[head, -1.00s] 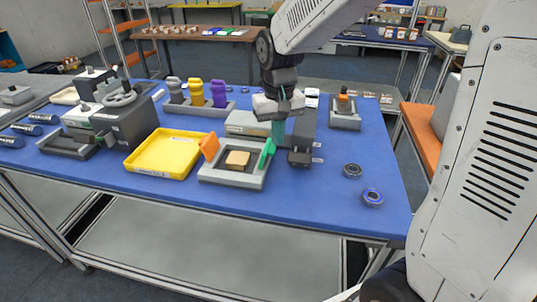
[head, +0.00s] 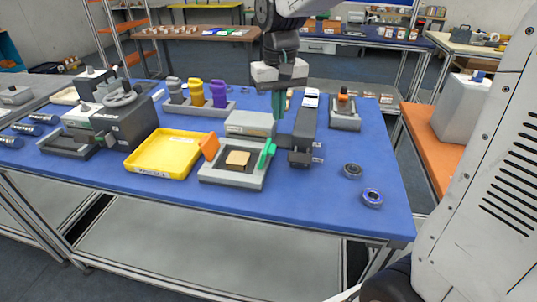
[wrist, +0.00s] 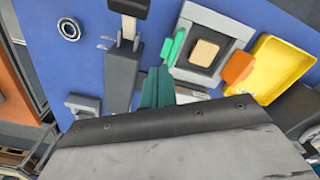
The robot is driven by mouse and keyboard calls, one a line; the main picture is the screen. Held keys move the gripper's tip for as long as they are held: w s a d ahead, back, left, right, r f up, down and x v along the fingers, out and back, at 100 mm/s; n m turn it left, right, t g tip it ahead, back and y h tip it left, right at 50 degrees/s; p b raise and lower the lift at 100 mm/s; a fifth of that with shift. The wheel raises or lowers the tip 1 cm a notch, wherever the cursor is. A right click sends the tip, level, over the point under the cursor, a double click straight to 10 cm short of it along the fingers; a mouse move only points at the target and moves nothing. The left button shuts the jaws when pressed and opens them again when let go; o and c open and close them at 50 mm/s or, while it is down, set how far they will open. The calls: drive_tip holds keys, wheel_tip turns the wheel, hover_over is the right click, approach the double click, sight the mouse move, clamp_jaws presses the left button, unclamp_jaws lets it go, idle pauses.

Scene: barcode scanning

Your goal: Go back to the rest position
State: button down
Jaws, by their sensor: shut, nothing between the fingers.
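My gripper (head: 279,106) is raised above the back part of the blue table, behind the grey fixture. Its green fingers are together with nothing between them. In the wrist view the shut fingers (wrist: 157,88) point down over the table. The grey fixture (head: 218,175) holds a tan square block (head: 237,159), with an orange tab on its left and a green tab on its right. A dark grey stand (head: 304,130) is just right of my gripper. The fingers appear apart from both.
A yellow tray (head: 162,155) lies left of the fixture. A rack of grey, yellow and purple pieces (head: 195,105) stands behind the tray. The front right of the blue table (head: 310,210) is clear.

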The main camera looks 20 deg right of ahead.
drive_tip(key=s+d+t, duration=0.1)
drive_tip(key=s+d, duration=0.1)
drive_tip(key=s, duration=2.2)
drive_tip(key=shift+s+d+n, duration=0.35)
drive_tip(key=shift+n, duration=0.05)
